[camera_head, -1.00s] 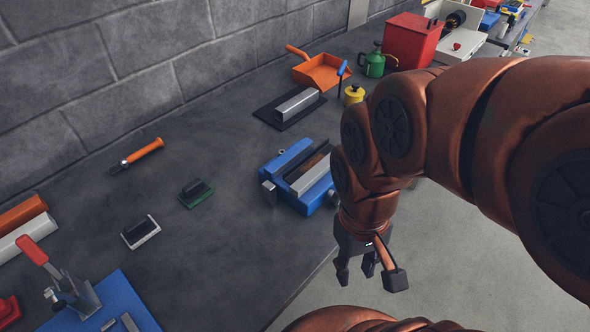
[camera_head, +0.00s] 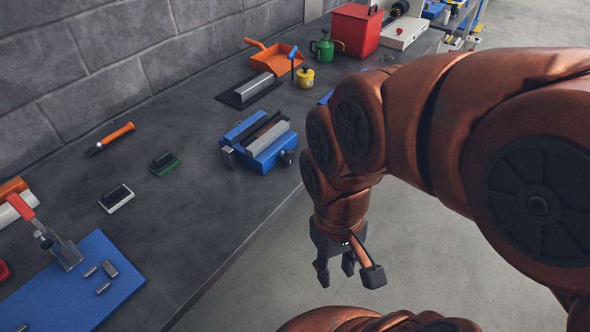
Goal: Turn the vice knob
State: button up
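The blue vice (camera_head: 258,142) with grey jaws sits on the dark bench near its front edge, left of my arm. A dark round knob (camera_head: 287,158) shows on its right side, facing the bench edge. A grey block-like part shows at its left end. My gripper (camera_head: 348,277) hangs below and to the right of the vice, past the bench edge and over the floor. Its dark fingers are spread apart with nothing between them. It touches neither the vice nor the knob.
The dark bench (camera_head: 190,235) has clear room left of the vice. A grey bar on a dark plate (camera_head: 250,90), an orange dustpan (camera_head: 275,58), a yellow pot (camera_head: 305,77) and a red box (camera_head: 357,30) stand behind. A blue board with a toggle clamp (camera_head: 90,275) lies front left.

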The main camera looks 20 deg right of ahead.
aim_at(288, 157)
jog(key=u, duration=0.05)
jog(key=k, duration=0.45)
jog(key=z, duration=0.5)
jog(key=i, duration=1)
jog(key=z, duration=0.3)
jog(key=k, duration=1.1)
jog(key=u, duration=1.15)
jog(key=i, duration=1)
jog(key=u, duration=0.05)
